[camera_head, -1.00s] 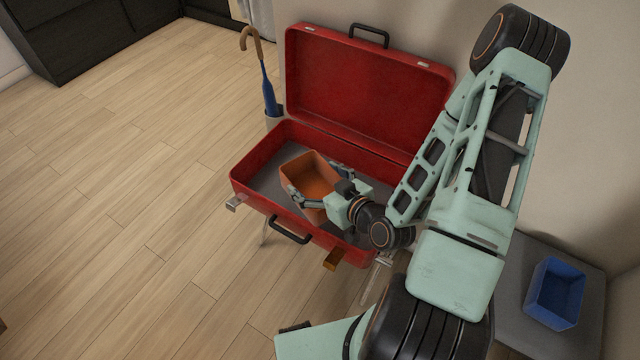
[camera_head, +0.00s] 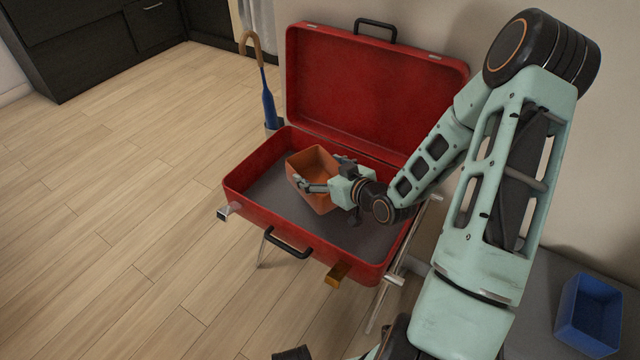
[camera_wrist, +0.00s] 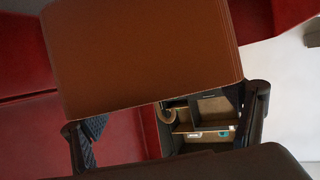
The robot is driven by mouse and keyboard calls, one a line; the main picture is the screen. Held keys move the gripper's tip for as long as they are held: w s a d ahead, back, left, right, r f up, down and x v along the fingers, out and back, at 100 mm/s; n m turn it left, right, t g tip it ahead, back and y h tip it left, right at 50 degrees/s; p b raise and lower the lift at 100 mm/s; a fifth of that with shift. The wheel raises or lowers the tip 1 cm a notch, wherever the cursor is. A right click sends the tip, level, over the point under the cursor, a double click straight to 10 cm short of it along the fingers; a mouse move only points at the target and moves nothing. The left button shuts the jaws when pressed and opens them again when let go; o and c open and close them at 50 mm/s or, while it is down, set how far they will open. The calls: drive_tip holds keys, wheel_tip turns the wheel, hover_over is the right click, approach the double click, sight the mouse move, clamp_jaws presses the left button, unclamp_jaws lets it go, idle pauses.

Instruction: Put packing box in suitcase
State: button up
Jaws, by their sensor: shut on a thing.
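The packing box is an open orange-brown box (camera_head: 312,166), tilted, in the head view over the suitcase's grey floor. The suitcase (camera_head: 240,184) is red and stands open on a stand, its lid (camera_head: 365,90) raised at the back. My gripper (camera_head: 323,180) is shut on the box from its right side. In the wrist view the box (camera_wrist: 145,55) fills the upper middle, with the fingers (camera_wrist: 168,122) at either side below it. I cannot tell whether the box touches the suitcase floor.
A blue umbrella with a brown handle (camera_head: 267,95) stands in a holder behind the suitcase's left corner. A blue bin (camera_head: 590,312) sits on a grey surface at the lower right. The suitcase floor (camera_head: 275,200) is bare around the box.

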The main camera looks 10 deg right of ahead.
sight(318, 179)
drive_tip(key=w+f, duration=0.2)
drive_tip(key=f, duration=0.1)
drive_tip(key=shift+w+d+b, duration=0.1)
drive_tip(key=shift+d+b, duration=0.2)
drive_tip(key=shift+b, duration=0.05)
drive_tip(key=shift+w+f+b, duration=0.15)
drive_tip(key=shift+f+b, duration=0.35)
drive_tip(key=shift+f, duration=1.05)
drive_tip(key=shift+f, duration=0.2)
drive_tip(key=o, duration=1.2)
drive_tip(key=shift+r, duration=0.1)
drive_tip(key=shift+d+r, duration=0.15)
drive_tip(key=shift+r, duration=0.05)
drive_tip(key=p+v, duration=0.2)
drive_tip(key=v, duration=0.5)
drive_tip(key=shift+s, duration=0.25)
